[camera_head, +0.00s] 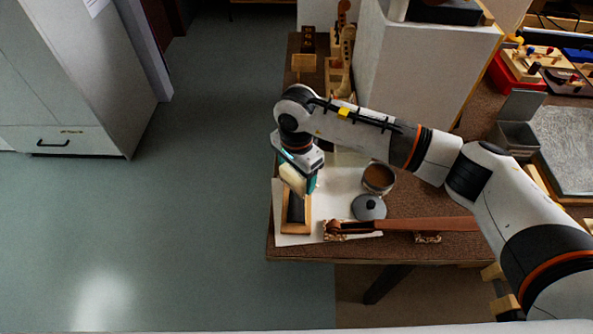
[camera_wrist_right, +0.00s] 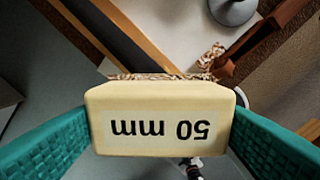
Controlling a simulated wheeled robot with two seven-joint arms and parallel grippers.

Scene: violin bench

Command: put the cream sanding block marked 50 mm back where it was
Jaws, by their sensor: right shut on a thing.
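The cream sanding block (camera_wrist_right: 160,124) is held between the teal fingers of my right gripper (camera_head: 299,184), with its "50 mm" marking upside down in the wrist view. The block also shows as a pale piece in the head view (camera_head: 292,177). My right gripper is shut on it, above the far end of a narrow wooden frame with a dark inside (camera_head: 284,221). The wrist view shows part of this frame beyond the block (camera_wrist_right: 130,30). Whether the block touches the frame is unclear. My left gripper is not in view.
The frame lies on a white sheet (camera_head: 341,185) at the bench's left end. To its right are an open round tin (camera_head: 378,178), a grey lid (camera_head: 369,207) and a brown violin neck (camera_head: 440,224). A large pale box (camera_head: 420,65) stands behind. Floor is free left of the bench.

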